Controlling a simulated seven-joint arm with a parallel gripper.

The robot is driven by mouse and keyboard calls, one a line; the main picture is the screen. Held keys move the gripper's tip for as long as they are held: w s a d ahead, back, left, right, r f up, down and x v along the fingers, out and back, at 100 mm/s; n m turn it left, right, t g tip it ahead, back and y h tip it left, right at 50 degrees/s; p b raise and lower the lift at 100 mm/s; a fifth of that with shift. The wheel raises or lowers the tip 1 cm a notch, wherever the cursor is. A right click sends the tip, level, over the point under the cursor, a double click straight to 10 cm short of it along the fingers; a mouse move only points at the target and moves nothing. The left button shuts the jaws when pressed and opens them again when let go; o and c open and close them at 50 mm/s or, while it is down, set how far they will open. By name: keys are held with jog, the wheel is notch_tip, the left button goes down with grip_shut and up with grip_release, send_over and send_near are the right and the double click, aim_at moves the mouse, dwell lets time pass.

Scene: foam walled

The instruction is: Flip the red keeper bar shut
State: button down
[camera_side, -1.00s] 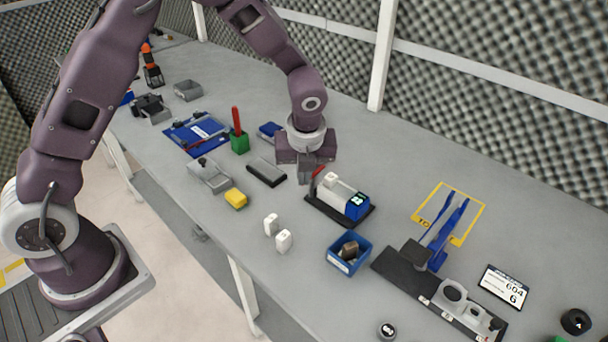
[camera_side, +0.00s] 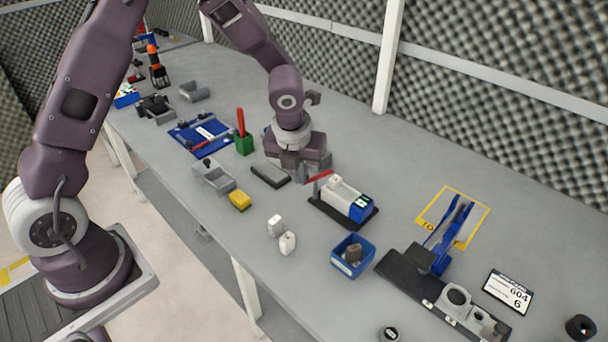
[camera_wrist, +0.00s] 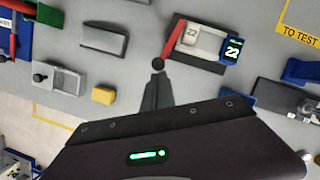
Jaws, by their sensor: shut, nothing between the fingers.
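The red keeper bar (camera_side: 320,174) is at the left end of a white and grey unit (camera_side: 343,196) with a blue end, on a black base plate. In the side view it slopes gently up to the right. In the wrist view the bar (camera_wrist: 174,45) runs across the unit's left end; I cannot tell if it lies fully down. My gripper (camera_side: 300,177) is shut and empty, left of the bar. In the wrist view its dark fingertips (camera_wrist: 158,65) are close beside the bar's lower end; contact is unclear.
A grey-black block (camera_side: 270,175) lies left of the unit, with a green holder (camera_side: 244,145) beyond it. A blue bin (camera_side: 351,258) and small white blocks (camera_side: 287,242) stand in front. A black fixture (camera_side: 410,275) is at right. Bare table lies behind the unit.

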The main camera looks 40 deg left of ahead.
jog(key=a+m+h, duration=0.1)
jog(key=a+m, duration=0.1)
jog(key=m, duration=0.1)
jog(key=shift+w+a+m, duration=0.1)
jog(key=shift+a+m, duration=0.1)
jog(key=shift+m, duration=0.2)
jog(key=shift+a, duration=0.1)
jog(key=shift+w+d, duration=0.2)
jog(key=shift+d, duration=0.25)
jog(key=shift+w+d, duration=0.2)
jog(key=shift+d, duration=0.25)
jog(key=shift+s, duration=0.1)
